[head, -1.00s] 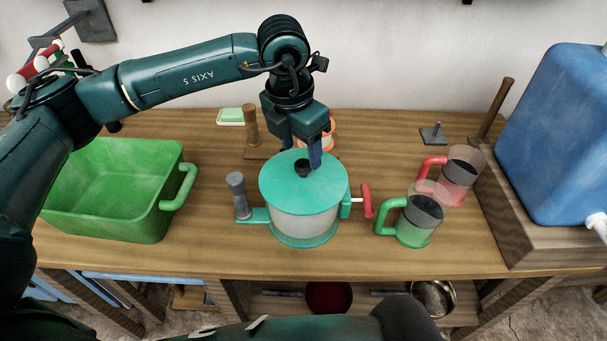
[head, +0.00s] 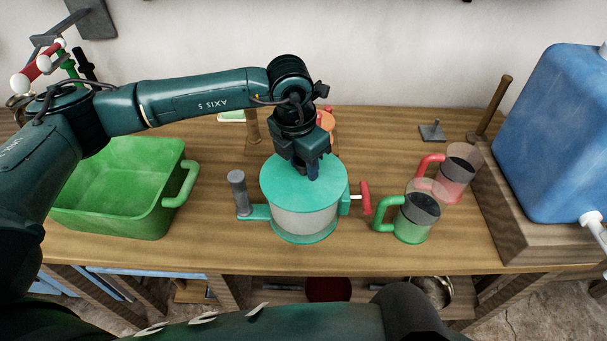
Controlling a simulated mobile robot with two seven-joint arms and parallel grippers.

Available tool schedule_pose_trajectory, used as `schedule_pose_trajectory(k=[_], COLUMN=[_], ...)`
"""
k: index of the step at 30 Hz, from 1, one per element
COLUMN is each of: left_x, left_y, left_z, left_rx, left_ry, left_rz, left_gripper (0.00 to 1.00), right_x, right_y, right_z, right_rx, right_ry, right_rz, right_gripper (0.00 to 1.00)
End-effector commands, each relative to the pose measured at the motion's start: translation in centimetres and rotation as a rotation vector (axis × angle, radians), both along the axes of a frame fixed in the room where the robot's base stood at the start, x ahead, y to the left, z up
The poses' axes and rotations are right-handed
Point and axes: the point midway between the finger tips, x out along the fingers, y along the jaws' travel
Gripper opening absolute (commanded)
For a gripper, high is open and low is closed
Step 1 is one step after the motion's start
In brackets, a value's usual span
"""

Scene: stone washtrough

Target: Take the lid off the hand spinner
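The hand spinner (head: 305,222) stands on the wooden counter, a clear drum with a teal base, a grey upright handle on its left and a red handle on its right. Its flat teal lid (head: 285,190) sits level on top. My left gripper (head: 312,172) points down at the middle of the lid, where its fingers hide the dark knob. I cannot tell whether the fingers are closed on the knob or only around or beside it. My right gripper is not in view.
A green basin (head: 115,215) stands left of the spinner. A green-handled mug (head: 415,220) and a red-handled mug (head: 455,172) stand close on its right. A blue water container (head: 560,135) is at the far right. The counter's front strip is clear.

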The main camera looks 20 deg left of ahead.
Motion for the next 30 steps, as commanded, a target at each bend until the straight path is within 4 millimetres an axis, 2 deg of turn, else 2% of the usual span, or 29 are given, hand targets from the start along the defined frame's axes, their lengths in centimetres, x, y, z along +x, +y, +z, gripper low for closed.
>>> schedule_pose_trajectory(k=[2,9,18,22,30], left_x=[0.0,0.0,0.1,0.1,0.1], left_y=[0.0,0.0,0.0,0.0,-0.1], left_z=[0.0,0.0,0.5,2.2,7.6], left_rx=[0.000,0.000,-0.001,-0.002,-0.002], left_ry=[0.000,0.000,-0.003,-0.006,-0.004], left_rz=[0.000,0.000,0.000,0.000,-0.001], left_gripper=[0.27,0.08,0.06,0.06,0.06], right_x=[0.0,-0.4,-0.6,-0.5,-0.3], right_y=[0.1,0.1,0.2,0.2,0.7], right_z=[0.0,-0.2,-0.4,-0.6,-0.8], right_rx=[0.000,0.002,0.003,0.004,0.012], right_ry=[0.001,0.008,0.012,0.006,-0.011], right_rz=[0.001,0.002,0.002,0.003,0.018], right_gripper=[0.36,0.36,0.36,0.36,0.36])
